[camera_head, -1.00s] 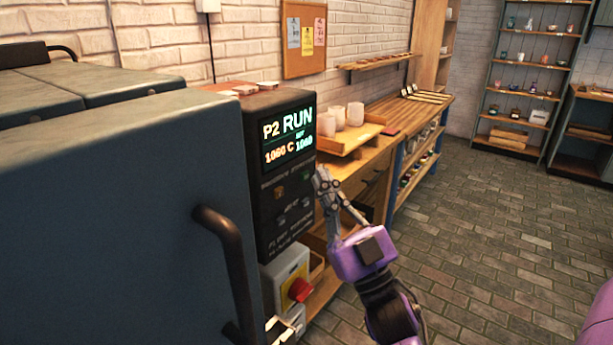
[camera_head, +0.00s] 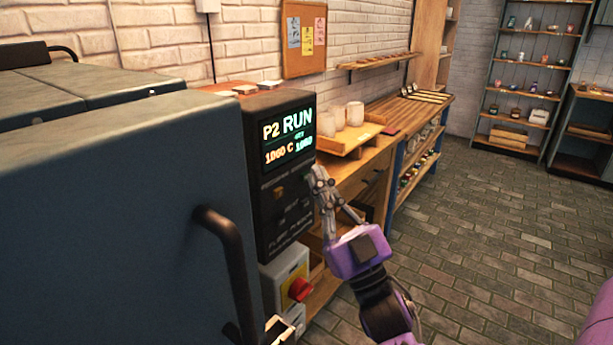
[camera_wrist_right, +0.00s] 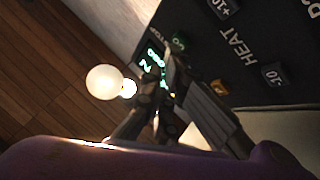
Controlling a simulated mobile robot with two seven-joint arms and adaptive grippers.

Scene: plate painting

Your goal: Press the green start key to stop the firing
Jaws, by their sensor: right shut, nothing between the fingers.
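The dark control panel (camera_head: 262,215) on the kiln's side has a lit display (camera_head: 287,137) reading P2 RUN and 1060 C. In the right wrist view the green key (camera_wrist_right: 179,43) shows on the panel, just beyond my fingertips. I cannot pick out the green key in the head view. My right gripper (camera_head: 318,172) is shut and empty, with its fingertips at the panel's right edge, below the display. It also shows in the right wrist view (camera_wrist_right: 165,68), close to the green key; whether it touches is unclear.
The kiln (camera_head: 110,220) with its dark handle (camera_head: 228,260) fills the left. A red knob (camera_head: 300,289) on a grey-yellow box sits below the panel. A wooden bench (camera_head: 375,150) with pale cups (camera_head: 355,113) stands behind. The brick floor (camera_head: 480,240) at right is clear.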

